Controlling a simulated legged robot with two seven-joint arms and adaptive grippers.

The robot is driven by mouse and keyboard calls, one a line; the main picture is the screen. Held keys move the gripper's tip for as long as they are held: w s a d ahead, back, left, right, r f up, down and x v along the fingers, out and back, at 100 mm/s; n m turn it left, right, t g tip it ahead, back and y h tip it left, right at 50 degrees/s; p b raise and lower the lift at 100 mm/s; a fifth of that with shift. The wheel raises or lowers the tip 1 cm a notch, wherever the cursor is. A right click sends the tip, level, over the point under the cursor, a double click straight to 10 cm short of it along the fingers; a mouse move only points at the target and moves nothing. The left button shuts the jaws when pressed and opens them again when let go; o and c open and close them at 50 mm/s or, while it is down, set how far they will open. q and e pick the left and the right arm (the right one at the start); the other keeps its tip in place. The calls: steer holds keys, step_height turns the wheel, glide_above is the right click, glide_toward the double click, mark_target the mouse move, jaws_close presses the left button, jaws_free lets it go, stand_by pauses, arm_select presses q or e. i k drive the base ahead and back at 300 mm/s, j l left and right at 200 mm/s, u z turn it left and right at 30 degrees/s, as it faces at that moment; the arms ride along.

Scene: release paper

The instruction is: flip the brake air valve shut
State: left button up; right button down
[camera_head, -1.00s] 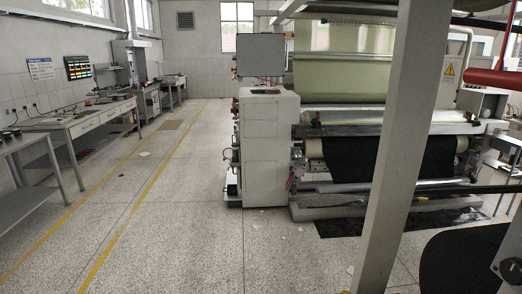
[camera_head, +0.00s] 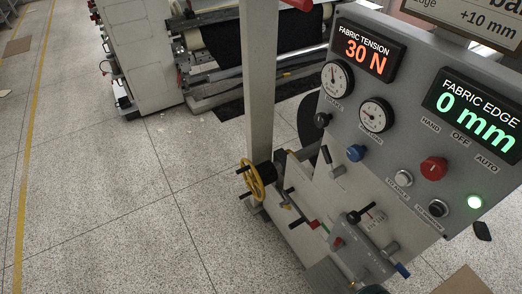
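A grey control panel (camera_head: 400,110) stands at the right, with two dials (camera_head: 338,77) (camera_head: 376,115) on it. The label under the upper dial is too small to read surely. A black knob (camera_head: 322,120) and a blue knob (camera_head: 355,153) sit near the dials. Below are a black lever (camera_head: 327,155), a small red handle (camera_head: 314,224), another red part (camera_head: 338,242) and a blue-tipped handle (camera_head: 402,270). I cannot tell which of these is the brake air valve, or whether it is open. Neither of my grippers shows.
A yellow handwheel (camera_head: 251,180) is beside a grey post (camera_head: 261,90).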

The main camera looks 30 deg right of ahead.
mark_target(338, 244)
steer(key=l+z, duration=0.1)
steer(key=z, duration=1.75)
